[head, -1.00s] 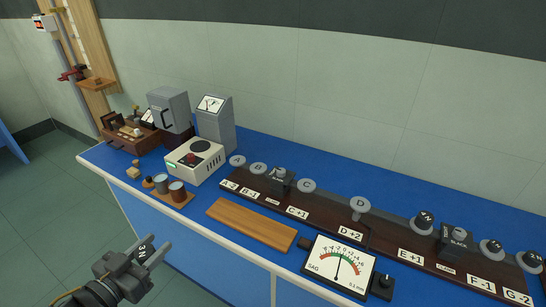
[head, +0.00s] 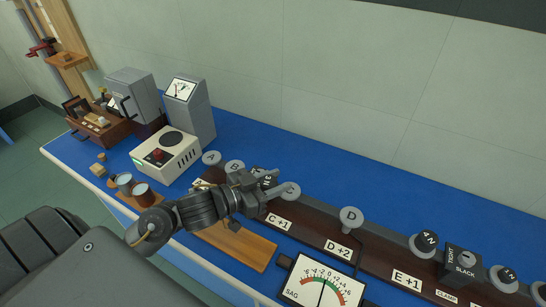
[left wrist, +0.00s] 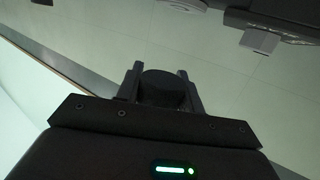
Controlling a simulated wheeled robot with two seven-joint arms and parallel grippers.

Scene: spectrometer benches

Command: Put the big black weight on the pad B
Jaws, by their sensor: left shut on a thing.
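My left gripper (head: 262,183) is over the dark rail in the head view, its fingers in front of the tight/slack block between pads B and C. In the left wrist view it is shut on a black rounded weight (left wrist: 162,88) between its fingers. In the head view the weight is mostly hidden or blends with the block behind. Pad B (head: 235,166) is a grey disc just left of the gripper, with nothing seen on it. Pad C (head: 290,190) is just right of the fingertips. My right gripper is not in view.
A grey pad (head: 211,158) lies left of pad B and pad D (head: 350,216) farther right. Dark lettered discs (head: 425,243) and a tight/slack block (head: 460,265) follow. A wooden board (head: 258,250) and sag meter (head: 320,285) lie in front; a white hotplate-like box (head: 166,158) stands left.

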